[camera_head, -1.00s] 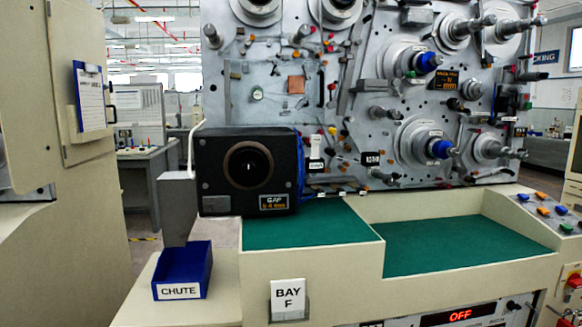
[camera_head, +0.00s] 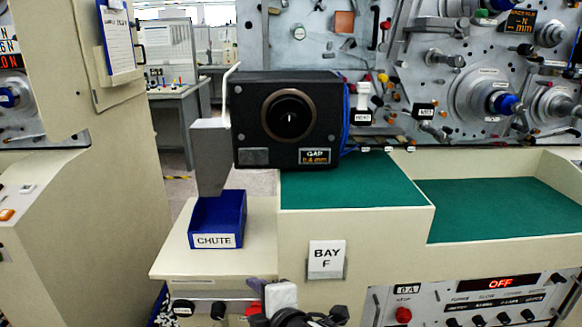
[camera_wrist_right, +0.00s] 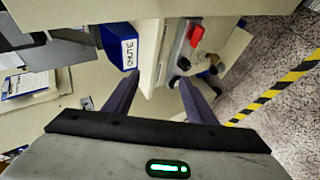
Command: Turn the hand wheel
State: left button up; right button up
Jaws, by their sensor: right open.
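I cannot clearly make out a hand wheel in either view. A black box (camera_head: 246,120) with a round dark port and a label reading GAP 0.4 mm stands on the machine in the head view. My right gripper (camera_head: 264,287) shows at the bottom of the head view, in front of the machine's low front panel. In the right wrist view, its two purple fingers (camera_wrist_right: 160,80) are spread apart with nothing between them. Black knobs (camera_wrist_right: 185,63) and a red part (camera_wrist_right: 197,36) on the panel lie just beyond the fingertips. My left gripper is not in view.
A blue chute bin (camera_head: 217,218) sits on the ledge left of the BAY F card (camera_head: 326,259). Green mats (camera_head: 350,190) cover the worktop. A control panel (camera_head: 475,300) reads OFF. Yellow-black floor tape (camera_wrist_right: 275,90) crosses the floor at right.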

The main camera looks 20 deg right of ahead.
jog(key=w+d+r+n+t+h, duration=0.25)
jog(key=w+r+n, duration=0.2)
jog(key=r, duration=0.75)
jog(key=n+t+h+p, duration=0.2)
jog(key=n+t+h, duration=0.1)
jog(key=h, duration=0.2)
send_near(290, 122)
jog(key=p+x, duration=0.1)
jog(key=x, duration=0.6)
jog(key=shift+w+d+r+p, duration=0.1)
jog(key=shift+w+r+p, duration=0.1)
jog(key=shift+p, duration=0.1)
jog(key=shift+w+d+f, duration=0.1)
jog(key=shift+w+d, duration=0.1)
jog(key=shift+w, duration=0.45)
jog(key=shift+c, duration=0.2)
jog(key=c, duration=1)
